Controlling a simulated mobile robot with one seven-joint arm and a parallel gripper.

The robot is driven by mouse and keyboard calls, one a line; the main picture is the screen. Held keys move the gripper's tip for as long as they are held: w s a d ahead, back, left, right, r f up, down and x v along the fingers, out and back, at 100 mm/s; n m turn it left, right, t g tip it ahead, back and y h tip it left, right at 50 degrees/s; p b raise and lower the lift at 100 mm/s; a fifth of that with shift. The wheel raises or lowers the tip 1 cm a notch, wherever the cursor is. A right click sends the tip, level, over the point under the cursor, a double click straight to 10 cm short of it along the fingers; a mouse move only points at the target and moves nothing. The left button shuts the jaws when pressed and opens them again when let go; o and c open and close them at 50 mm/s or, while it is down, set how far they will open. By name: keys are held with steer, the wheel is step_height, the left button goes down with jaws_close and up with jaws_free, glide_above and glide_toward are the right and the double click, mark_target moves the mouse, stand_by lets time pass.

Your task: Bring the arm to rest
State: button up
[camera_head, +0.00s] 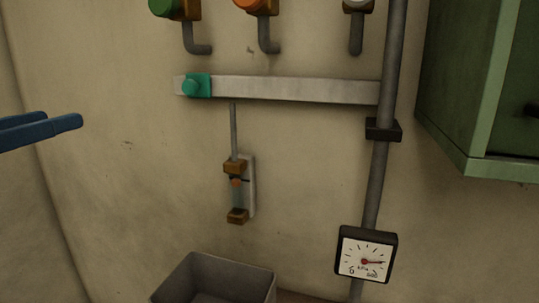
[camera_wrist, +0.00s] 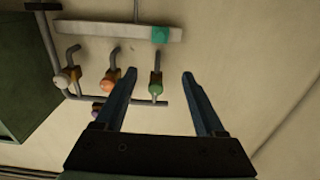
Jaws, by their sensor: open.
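My gripper (camera_head: 62,119) enters the head view from the left edge, its blue fingers pointing right in front of the bare wall. In the wrist view its two fingers (camera_wrist: 158,77) are spread apart with nothing held. The green knob (camera_wrist: 155,86) appears between the fingers there, against the wall beyond them. In the head view the gripper is left of and lower than the green knob (camera_head: 162,7), with no contact visible. The rest of my arm is out of the head view.
An orange knob (camera_head: 250,5) and a pale knob (camera_head: 357,4) sit on pipes. A grey bar (camera_head: 290,89) carries a teal block (camera_head: 197,86). Below are a flow tube (camera_head: 237,190), a dial gauge (camera_head: 366,255) and a grey bin (camera_head: 225,270). A green cabinet (camera_head: 485,100) stands right.

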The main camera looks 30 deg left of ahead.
steer(key=w+d+r+t, duration=0.3)
steer(key=w+d, duration=1.2)
steer(key=s+d+r+m+t+h, duration=0.1)
steer(key=s+d+r+t+h, duration=0.1)
steer(key=d, duration=1.1)
steer(key=s+d+r+m+t+h, duration=0.1)
steer(key=d+r+t, duration=0.3)
steer(key=d, duration=0.9)
steer(key=shift+s+m+t+h, duration=0.4)
steer(key=shift+s+t+h, duration=0.1)
steer(key=shift+s+h, duration=0.2)
steer(key=shift+r, duration=0.1)
